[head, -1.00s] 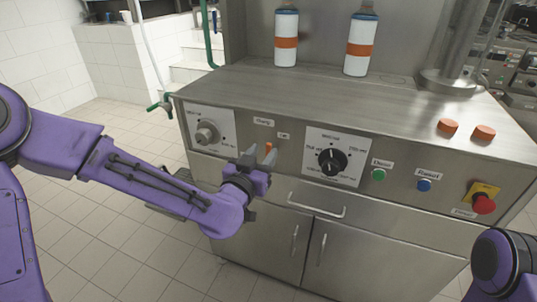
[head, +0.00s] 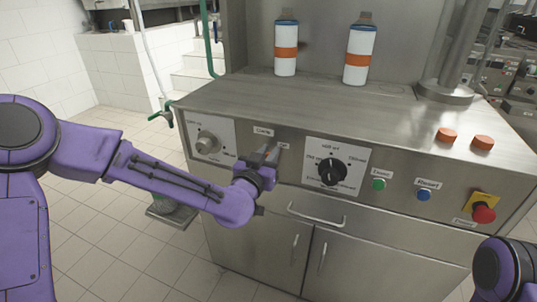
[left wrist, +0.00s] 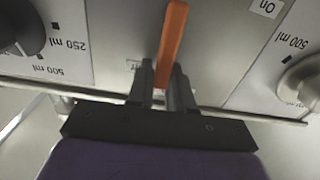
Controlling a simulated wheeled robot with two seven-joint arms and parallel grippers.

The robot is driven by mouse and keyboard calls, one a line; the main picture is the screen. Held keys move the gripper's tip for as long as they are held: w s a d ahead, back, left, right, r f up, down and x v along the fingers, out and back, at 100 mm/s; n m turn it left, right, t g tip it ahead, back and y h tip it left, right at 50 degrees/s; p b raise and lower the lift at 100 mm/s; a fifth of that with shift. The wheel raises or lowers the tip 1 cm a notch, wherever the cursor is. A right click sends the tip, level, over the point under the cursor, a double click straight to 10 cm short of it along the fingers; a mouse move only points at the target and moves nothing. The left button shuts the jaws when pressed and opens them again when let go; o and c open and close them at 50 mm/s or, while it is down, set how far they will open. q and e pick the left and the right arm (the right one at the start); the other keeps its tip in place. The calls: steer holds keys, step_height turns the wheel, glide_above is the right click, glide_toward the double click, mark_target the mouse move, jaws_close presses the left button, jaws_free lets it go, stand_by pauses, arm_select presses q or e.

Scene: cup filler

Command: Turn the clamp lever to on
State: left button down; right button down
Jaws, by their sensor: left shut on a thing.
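The clamp lever (left wrist: 172,38) is an orange bar on the steel front panel, seen in the left wrist view with its far part sticking out past my fingers. My left gripper (left wrist: 163,80) is shut on it, with a dark finger on each side. In the head view my left gripper (head: 266,157) is at the panel just below the Clamp label (head: 263,132) and hides the lever. A small label (head: 283,146) sits right of the fingers. My right gripper is out of the picture.
A grey dial (head: 207,143) is left of the lever and a black dial (head: 331,171) is right of it. Green (head: 379,184) and blue (head: 424,194) buttons and a red stop button (head: 484,213) are further right. A drawer handle (head: 316,216) is below.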

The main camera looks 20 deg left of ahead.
arm_select(q)
steer(key=a+f+n+b, duration=0.5)
steer(key=n+b, duration=0.1)
steer(key=n, duration=1.1)
steer(key=shift+w+a+f+n, duration=0.15)
steer(key=shift+a+f+n, duration=0.05)
steer(key=shift+f+n, duration=0.2)
stand_by(0.5)
steer(key=c, duration=1.1)
jaws_free()
steer(key=shift+r, duration=0.1)
